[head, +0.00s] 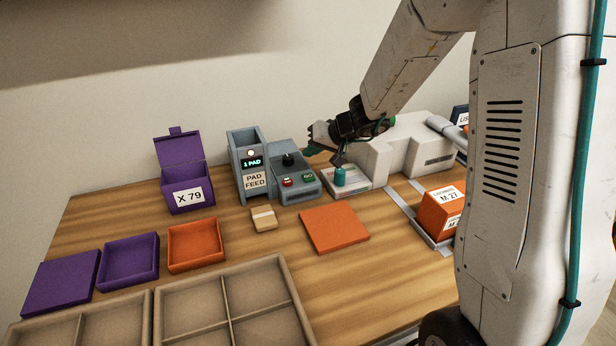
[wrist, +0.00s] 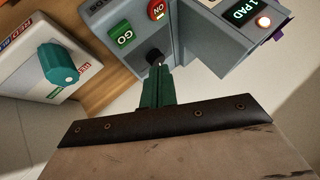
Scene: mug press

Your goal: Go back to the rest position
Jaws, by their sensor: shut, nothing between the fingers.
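My gripper (head: 313,149) hangs above the right side of the grey control box (head: 293,188) in the head view. In the wrist view its teal fingers (wrist: 158,75) are together with nothing between them. The fingertips appear in front of the black knob (wrist: 154,56) on that box; I cannot tell whether they touch it. The box also carries a red button (wrist: 158,10) and a green GO button (wrist: 124,36).
A teal knob (head: 340,176) stands on a white panel to the right. The pad feeder (head: 245,160), reading "1 PAD", and a purple bin (head: 184,170) stand left.

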